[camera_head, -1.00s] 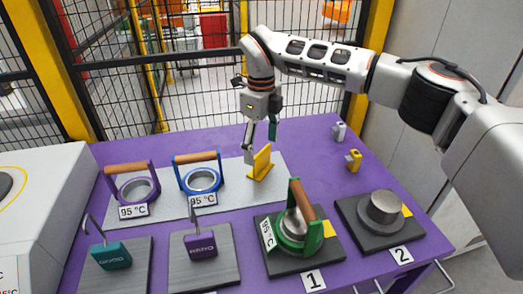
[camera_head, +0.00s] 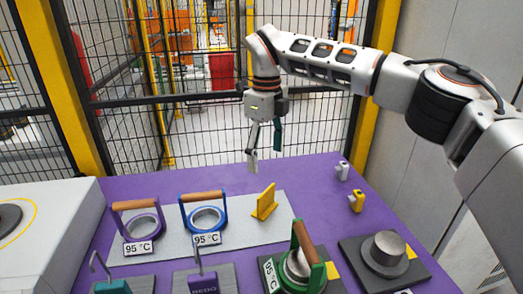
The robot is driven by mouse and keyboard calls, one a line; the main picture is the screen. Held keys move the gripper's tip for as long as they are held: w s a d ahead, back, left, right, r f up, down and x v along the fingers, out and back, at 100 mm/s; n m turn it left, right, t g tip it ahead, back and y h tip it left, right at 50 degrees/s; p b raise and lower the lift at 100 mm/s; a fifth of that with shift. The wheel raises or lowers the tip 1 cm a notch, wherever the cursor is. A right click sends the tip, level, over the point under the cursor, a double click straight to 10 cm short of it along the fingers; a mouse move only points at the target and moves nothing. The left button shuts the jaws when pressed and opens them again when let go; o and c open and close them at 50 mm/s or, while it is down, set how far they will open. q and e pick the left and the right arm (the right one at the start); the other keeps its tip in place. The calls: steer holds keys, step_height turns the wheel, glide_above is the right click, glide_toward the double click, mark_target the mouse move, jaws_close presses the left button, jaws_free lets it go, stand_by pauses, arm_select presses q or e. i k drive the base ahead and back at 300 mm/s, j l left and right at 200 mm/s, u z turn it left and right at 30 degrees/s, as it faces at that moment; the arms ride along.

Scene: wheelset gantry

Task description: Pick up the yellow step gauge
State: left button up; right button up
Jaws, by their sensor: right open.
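The yellow step gauge (camera_head: 264,203) stands upright on the pale grey mat (camera_head: 240,235), near the mat's right end. My right gripper (camera_head: 265,158) hangs from the arm that comes in from the right. Its two fingers are apart and nothing is between them. The fingertips point down and show above the gauge in the picture, with a visible gap between them and it. My left gripper is not in view.
Blue (camera_head: 204,213) and purple (camera_head: 138,222) rings with wooden handles stand on the mat, left of the gauge. A green handled ring (camera_head: 304,262) is in front. Small yellow (camera_head: 356,201) and white (camera_head: 342,171) pieces lie right on the purple table (camera_head: 330,220). A mesh fence stands behind.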

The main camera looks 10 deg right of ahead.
mark_target(357, 198)
steer(key=k+j, duration=0.15)
steer(key=k, duration=0.35)
steer(key=k+j, duration=0.15)
steer(key=k, duration=0.35)
